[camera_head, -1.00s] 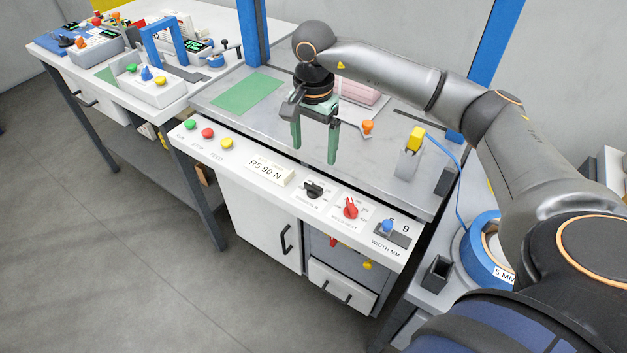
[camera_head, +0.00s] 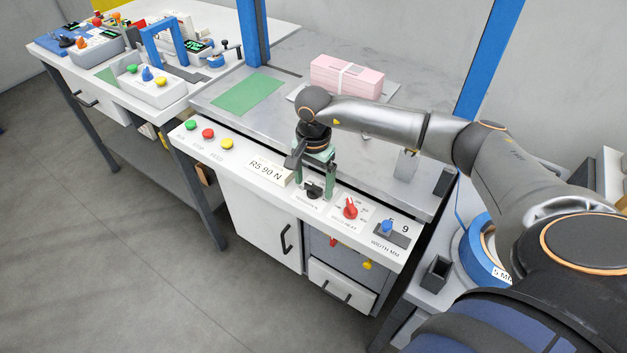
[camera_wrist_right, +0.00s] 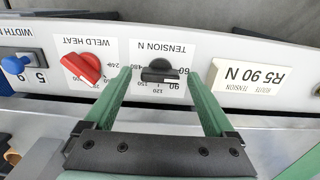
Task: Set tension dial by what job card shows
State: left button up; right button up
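The black tension dial (camera_head: 314,190) sits on the white front panel. In the right wrist view the dial (camera_wrist_right: 160,72) lies between my right gripper's (camera_wrist_right: 163,92) two green fingers, which stand apart on either side of it. Contact with the dial cannot be made out. In the head view my right gripper (camera_head: 314,185) reaches down over the dial from behind. The job card (camera_head: 268,170), left of the dial, reads "R5 90 N"; it shows upside down in the right wrist view (camera_wrist_right: 252,78). My left gripper is not in view.
Right of the dial are the red weld heat knob (camera_head: 350,208) and the blue width slider (camera_head: 388,227). Green, red and yellow buttons (camera_head: 208,133) sit at the panel's left. A strapped pink stack (camera_head: 347,77) lies on the steel table (camera_head: 292,62) behind.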

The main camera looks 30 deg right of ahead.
jog(key=c, duration=1.3)
jog(key=shift+c, duration=0.2)
jog(key=shift+m, duration=0.3)
jog(key=m, duration=0.3)
jog(key=shift+m+b, duration=0.3)
jog(key=shift+b, duration=0.05)
jog(key=shift+m, duration=2.2)
jog(key=o, duration=1.4)
jog(key=shift+r, duration=0.1)
